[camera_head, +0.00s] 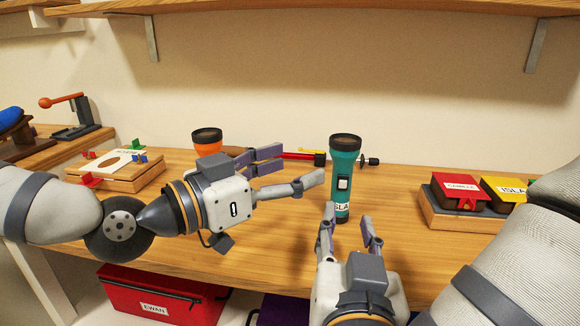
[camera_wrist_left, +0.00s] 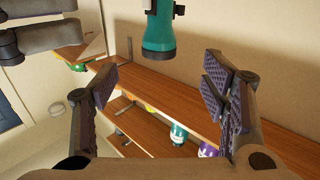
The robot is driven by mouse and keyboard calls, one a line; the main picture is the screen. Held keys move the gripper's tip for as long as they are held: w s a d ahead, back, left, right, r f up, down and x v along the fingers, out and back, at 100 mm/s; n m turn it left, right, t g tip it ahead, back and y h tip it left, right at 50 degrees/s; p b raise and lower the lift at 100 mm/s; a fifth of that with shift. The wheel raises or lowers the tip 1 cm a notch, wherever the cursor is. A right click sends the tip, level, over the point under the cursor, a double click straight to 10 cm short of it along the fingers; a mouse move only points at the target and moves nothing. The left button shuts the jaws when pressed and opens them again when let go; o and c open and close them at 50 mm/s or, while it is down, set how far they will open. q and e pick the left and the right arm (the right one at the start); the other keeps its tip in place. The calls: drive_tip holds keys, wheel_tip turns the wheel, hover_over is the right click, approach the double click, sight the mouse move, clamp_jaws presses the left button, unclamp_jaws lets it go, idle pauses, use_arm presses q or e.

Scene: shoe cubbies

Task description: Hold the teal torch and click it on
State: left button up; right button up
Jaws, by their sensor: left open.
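The teal torch (camera_head: 345,163) stands upright on the wooden bench, dark lens end up. A pale switch plate and a white name label, partly covered by a right finger, are on its side. My left gripper (camera_head: 298,166) is open and empty, just left of the torch and pointing towards it. In the left wrist view the torch (camera_wrist_left: 158,32) is at the top, beyond the gap between the open left fingers (camera_wrist_left: 158,85). My right gripper (camera_head: 348,215) is open in front of the torch's lower body, its fingers apart; contact cannot be told.
An orange torch (camera_head: 206,138) stands behind my left gripper. A wooden puzzle board (camera_head: 120,168) lies at left. Red and yellow boxes (camera_head: 461,191) sit in a tray at right. A red case (camera_head: 160,296) is below the bench. A shelf (camera_head: 330,8) hangs overhead.

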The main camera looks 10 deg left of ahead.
sight(334, 152)
use_arm(q)
drive_tip(key=x, duration=1.2)
drive_tip(key=c, duration=1.3)
drive_tip(key=shift+r, duration=0.1)
drive_tip(key=shift+c, duration=0.2)
use_arm(e)
clamp_jaws()
